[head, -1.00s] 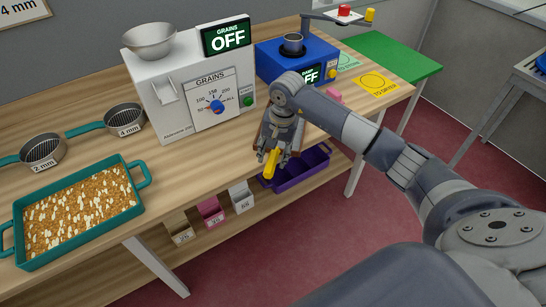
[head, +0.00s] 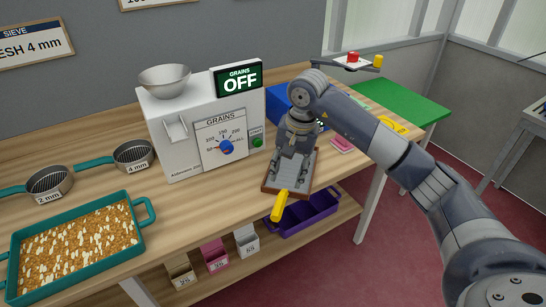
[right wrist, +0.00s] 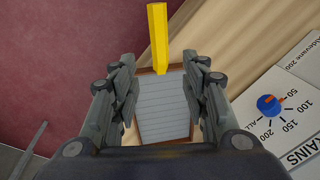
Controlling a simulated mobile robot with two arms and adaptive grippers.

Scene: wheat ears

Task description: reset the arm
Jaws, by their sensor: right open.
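My right gripper (head: 291,166) is open in the head view, at the front edge of the bench beside the grain counter. A grey ribbed board (head: 307,172) with a brown wooden frame and a yellow handle (head: 280,206) lies below it, the handle reaching out past the bench edge. In the right wrist view the open fingers (right wrist: 160,85) stand either side of the board (right wrist: 163,108), with gaps to it. The yellow handle (right wrist: 158,35) points away from the gripper. My left gripper is out of view.
The white grain counter (head: 183,140) stands left of my right arm. A blue machine (head: 284,110) is partly hidden behind it. A teal tray of grain (head: 142,240) and two sieves (head: 133,155) are at left. A purple bin (head: 306,222) is on the lower shelf.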

